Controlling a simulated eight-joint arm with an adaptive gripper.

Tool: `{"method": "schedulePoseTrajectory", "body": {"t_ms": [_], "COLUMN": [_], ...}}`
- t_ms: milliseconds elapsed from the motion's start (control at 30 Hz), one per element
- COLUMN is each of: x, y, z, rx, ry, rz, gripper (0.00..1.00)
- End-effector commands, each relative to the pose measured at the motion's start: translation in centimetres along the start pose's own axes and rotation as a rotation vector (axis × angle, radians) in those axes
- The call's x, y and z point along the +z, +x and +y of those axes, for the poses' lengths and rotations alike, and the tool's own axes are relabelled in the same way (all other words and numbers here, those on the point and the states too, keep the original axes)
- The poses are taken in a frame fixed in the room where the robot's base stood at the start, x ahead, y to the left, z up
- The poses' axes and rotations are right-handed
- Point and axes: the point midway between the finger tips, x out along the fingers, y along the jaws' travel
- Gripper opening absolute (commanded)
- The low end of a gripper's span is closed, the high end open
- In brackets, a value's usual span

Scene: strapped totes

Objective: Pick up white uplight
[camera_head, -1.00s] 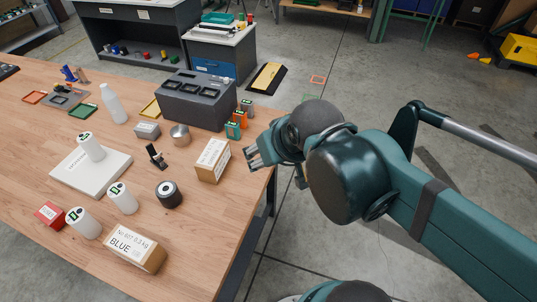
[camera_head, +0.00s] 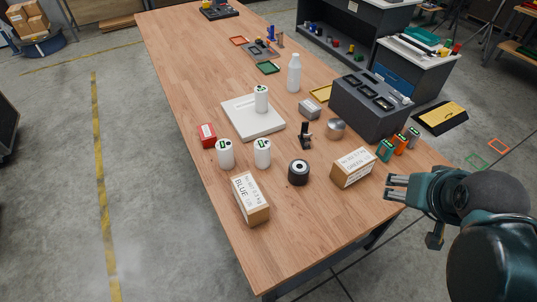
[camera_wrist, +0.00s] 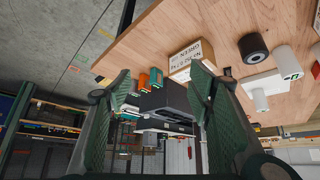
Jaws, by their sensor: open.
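Three similar white cylinders with dark-and-green marked tops stand on the wooden table. One white cylinder (camera_head: 261,103) is on a flat white slab (camera_head: 240,125). The second white cylinder (camera_head: 225,156) and third white cylinder (camera_head: 262,156) stand side by side in front of the slab. I cannot tell which is named the white uplight. My gripper (camera_head: 396,187) is open and empty at the table's right edge, well apart from all three. In the wrist view my gripper (camera_wrist: 161,78) shows its two green fingers spread, with a white cylinder (camera_wrist: 260,101) away to the right.
A GREEN-labelled box (camera_head: 352,167) stands nearest my gripper, with orange and green small items (camera_head: 393,146) and a dark bin (camera_head: 368,105) behind it. A black cylinder (camera_head: 298,173) and a BLUE-labelled box (camera_head: 251,198) stand nearer the front. The table's front end is clear.

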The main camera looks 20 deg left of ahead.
Motion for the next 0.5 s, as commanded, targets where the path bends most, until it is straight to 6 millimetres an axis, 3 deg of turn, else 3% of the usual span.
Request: {"method": "schedulePoseTrajectory", "body": {"t_ms": [500], "x": [-3.7], "y": [6.4], "z": [-6.8], "rx": [-0.011], "ry": [-0.076], "rz": [0.123], "gripper": [0.52]}}
